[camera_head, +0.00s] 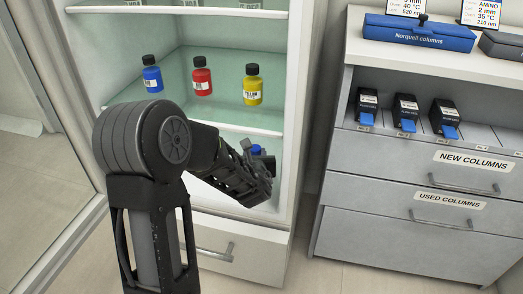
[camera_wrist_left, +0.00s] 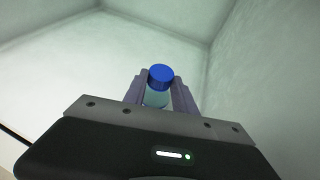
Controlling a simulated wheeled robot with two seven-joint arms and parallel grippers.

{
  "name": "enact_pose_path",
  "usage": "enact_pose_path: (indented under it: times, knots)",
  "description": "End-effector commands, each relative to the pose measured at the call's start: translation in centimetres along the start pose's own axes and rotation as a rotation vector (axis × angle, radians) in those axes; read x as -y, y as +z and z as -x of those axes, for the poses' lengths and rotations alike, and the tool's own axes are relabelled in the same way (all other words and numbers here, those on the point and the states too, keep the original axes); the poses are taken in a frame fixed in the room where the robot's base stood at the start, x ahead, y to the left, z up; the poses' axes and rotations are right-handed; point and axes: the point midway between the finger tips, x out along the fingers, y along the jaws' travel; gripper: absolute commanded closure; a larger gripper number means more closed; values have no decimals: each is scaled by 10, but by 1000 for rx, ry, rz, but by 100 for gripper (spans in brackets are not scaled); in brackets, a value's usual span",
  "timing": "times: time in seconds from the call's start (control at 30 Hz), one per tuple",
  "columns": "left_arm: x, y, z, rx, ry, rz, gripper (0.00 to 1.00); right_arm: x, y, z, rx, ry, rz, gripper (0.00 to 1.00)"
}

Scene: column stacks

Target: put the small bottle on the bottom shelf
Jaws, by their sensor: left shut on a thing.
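The small bottle with a blue cap (camera_wrist_left: 161,76) and a pale body shows between the fingers in the left wrist view. My left gripper (camera_wrist_left: 158,92) is shut on it. In the head view my left arm reaches into the lower part of the open cabinet, and the blue cap (camera_head: 257,150) just shows past my left gripper (camera_head: 250,165). The bottom shelf is mostly hidden behind my arm. I cannot tell whether the bottle touches it. My right gripper is not in view.
Blue (camera_head: 151,74), red (camera_head: 202,77) and yellow (camera_head: 252,86) bottles with black caps stand on the shelf above (camera_head: 240,121). The glass door (camera_head: 45,130) is open at left. A grey drawer unit (camera_head: 400,190) with black column boxes stands at right.

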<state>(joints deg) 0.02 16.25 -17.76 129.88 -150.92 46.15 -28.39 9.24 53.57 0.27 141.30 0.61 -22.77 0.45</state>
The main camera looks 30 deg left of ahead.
Motion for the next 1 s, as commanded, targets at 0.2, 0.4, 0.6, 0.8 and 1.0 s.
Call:
enact_pose_path:
  times: [0.2,0.4,0.6,0.8,1.0]
  knots:
    - [-1,1,0,3,1,0,100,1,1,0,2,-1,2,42]
    - [0,-1,-1,1,1,0,63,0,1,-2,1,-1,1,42]
    - [0,-1,-1,1,1,0,46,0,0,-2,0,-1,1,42]
    - [0,-1,-1,1,1,0,46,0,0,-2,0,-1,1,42]
    - [1,2,1,1,0,0,46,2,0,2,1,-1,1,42]
